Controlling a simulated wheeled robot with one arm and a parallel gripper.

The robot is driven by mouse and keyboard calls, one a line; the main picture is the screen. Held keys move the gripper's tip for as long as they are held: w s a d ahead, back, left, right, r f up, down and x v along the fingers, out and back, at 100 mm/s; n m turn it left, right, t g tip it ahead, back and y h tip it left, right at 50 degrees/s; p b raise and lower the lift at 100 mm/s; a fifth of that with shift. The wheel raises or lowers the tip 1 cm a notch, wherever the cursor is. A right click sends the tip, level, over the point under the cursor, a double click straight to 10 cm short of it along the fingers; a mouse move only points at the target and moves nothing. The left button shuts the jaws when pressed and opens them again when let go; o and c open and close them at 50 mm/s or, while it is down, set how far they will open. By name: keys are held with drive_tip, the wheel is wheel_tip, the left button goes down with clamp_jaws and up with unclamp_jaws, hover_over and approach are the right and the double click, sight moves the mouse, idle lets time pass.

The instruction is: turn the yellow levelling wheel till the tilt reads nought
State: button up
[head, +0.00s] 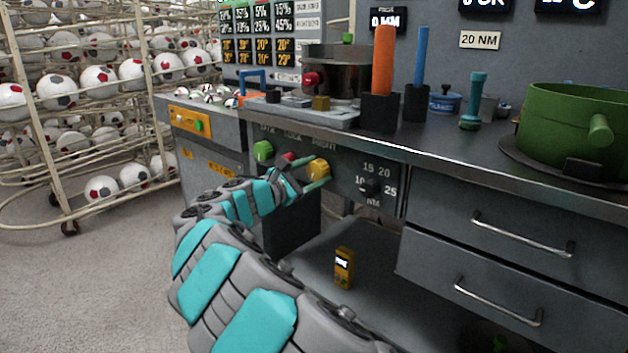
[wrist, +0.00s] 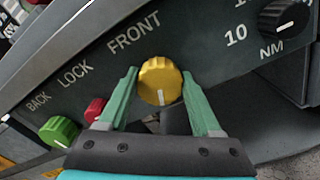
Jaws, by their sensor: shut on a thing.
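The yellow wheel (head: 318,168) is on the dark front panel of the bench, below the label FRONT. In the wrist view the yellow wheel (wrist: 159,80) shows a scalloped rim and a white mark pointing almost straight down. My gripper (wrist: 159,74) is shut on it, with one green finger on each side. In the head view my gripper (head: 309,172) reaches the wheel from the front left. A display (head: 388,19) reads 0 MM. Two other displays are cut off at the top edge, and I cannot make out a tilt reading.
A red knob (wrist: 94,110) under LOCK and a green knob (wrist: 59,131) under BACK sit left of the wheel. A black NM dial (head: 371,188) is to the right. A ball rack stands left.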

drive_tip(key=m+b, duration=0.2)
drive_tip(key=m, duration=0.1)
drive_tip(key=shift+d+f, duration=0.1)
drive_tip(key=shift+f, duration=0.15)
drive_tip(key=m+b, duration=0.4)
drive_tip(key=b, duration=0.1)
drive_tip(key=shift+f, duration=0.2)
drive_tip(key=m+b, duration=0.5)
drive_tip(key=shift+d+f+m, duration=0.1)
drive_tip(key=shift+m, duration=0.2)
drive_tip(key=shift+m+b, duration=1.05)
drive_tip(key=shift+m, duration=0.35)
drive_tip(key=shift+r, duration=0.2)
drive_tip(key=o, duration=1.4)
drive_tip(key=shift+s, duration=0.1)
